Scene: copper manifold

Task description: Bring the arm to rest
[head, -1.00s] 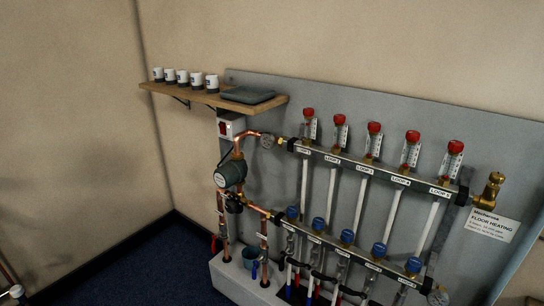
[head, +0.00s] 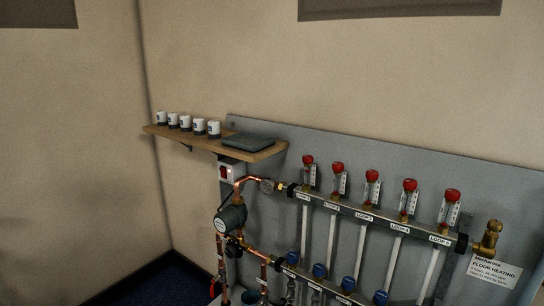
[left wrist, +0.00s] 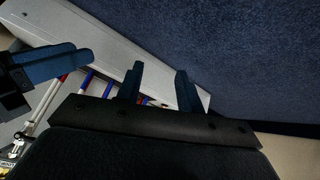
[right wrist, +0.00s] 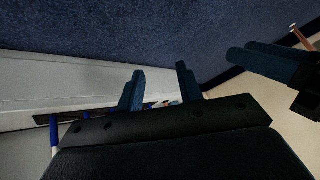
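My left gripper (left wrist: 160,70) shows in the left wrist view with its two dark blue fingers apart and nothing between them. My right gripper (right wrist: 160,68) shows in the right wrist view, also with fingers apart and empty. Each wrist view also shows the other gripper's fingers from the side, near the picture's edge. Neither arm shows in the head view. The manifold's upper bar (head: 380,217), with several red-capped flow meters, is on the grey wall panel (head: 420,155) in the head view. Its lower bar (head: 330,283) carries blue caps and is partly cut off below.
A wooden shelf (head: 200,140) holds several white cups (head: 186,122) and a dark flat tray (head: 248,141).

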